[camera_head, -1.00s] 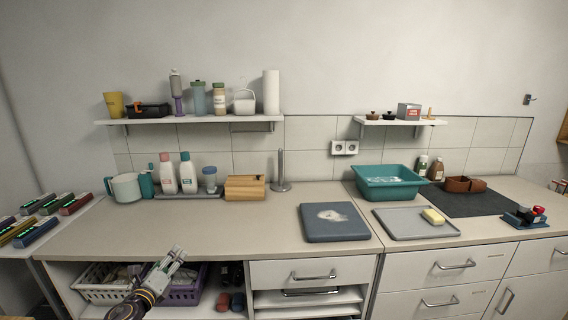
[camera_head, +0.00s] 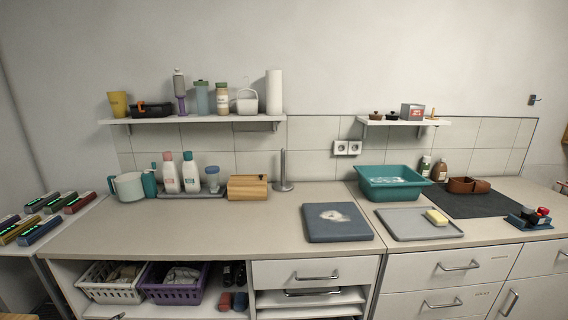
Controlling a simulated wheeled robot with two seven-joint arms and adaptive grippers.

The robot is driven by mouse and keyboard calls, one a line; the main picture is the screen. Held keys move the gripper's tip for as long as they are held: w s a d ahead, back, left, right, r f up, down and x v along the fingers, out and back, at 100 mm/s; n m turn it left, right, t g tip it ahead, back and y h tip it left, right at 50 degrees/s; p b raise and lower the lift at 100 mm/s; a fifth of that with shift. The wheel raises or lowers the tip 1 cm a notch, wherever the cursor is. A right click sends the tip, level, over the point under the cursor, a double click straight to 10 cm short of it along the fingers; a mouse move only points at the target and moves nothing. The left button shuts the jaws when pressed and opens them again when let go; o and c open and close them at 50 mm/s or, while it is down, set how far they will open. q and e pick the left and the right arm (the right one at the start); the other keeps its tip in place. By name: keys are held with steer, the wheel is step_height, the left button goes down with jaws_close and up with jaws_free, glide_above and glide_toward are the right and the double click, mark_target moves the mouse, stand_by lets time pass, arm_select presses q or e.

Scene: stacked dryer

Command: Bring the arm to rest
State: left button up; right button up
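Only a small tip of my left gripper (camera_head: 118,317) shows at the bottom edge of the head view, in front of the lower shelf. The rest of that arm is out of the picture, and I cannot tell whether the gripper is open or shut. My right gripper is not in view. No gripper is near the things on the worktop (camera_head: 240,228).
A white basket (camera_head: 108,290) and a purple basket (camera_head: 172,292) stand on the open shelf under the worktop. A teal basin (camera_head: 393,187), a grey tray (camera_head: 407,229) and a dark board (camera_head: 336,228) lie on top. The worktop's front left is clear.

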arm_select(q)
steer(key=s+d+f+n+g, duration=0.3)
steer(key=s+f+n+g, duration=0.3)
steer(key=s+f, duration=2)
steer(key=s+d+f+n+g+h, duration=0.1)
steer(key=s+d+f, duration=0.4)
steer(key=s+d, duration=0.6)
steer(key=s+d+f+n+g+h, duration=0.1)
steer(key=s+d+f, duration=0.5)
steer(key=s+d, duration=0.6)
steer(key=shift+s+d+f+g+h, duration=0.15)
steer(key=shift+d+f+g+h, duration=0.15)
steer(key=shift+d+g+h, duration=0.35)
steer(key=shift+d, duration=0.1)
